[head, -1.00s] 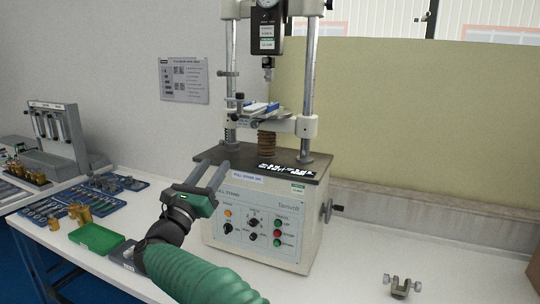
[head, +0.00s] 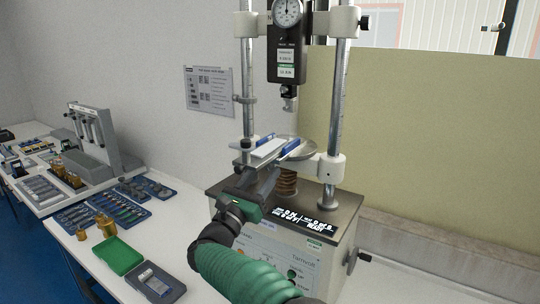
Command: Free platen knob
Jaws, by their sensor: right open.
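The test stand (head: 330,215) stands on the white bench. Its platen (head: 300,150) sits on a brown threaded column (head: 287,183), under the gauge head. A small black knob (head: 245,143) shows at the platen's left side. A white block with blue side pieces (head: 268,147) lies on the platen. My right gripper (head: 258,179) is open, with its fingers just in front of and below the platen's left part. Nothing shows between the fingers. The gripper and arm hide part of the front panel. I cannot tell whether a fingertip touches the platen. My left gripper is not in view.
Two steel posts (head: 341,90) flank the platen, and the dial gauge (head: 288,14) hangs above. A green tray (head: 118,255), a grey case (head: 158,284) and blue trays of parts (head: 118,207) lie to the left. The crank (head: 363,257) sticks out at right.

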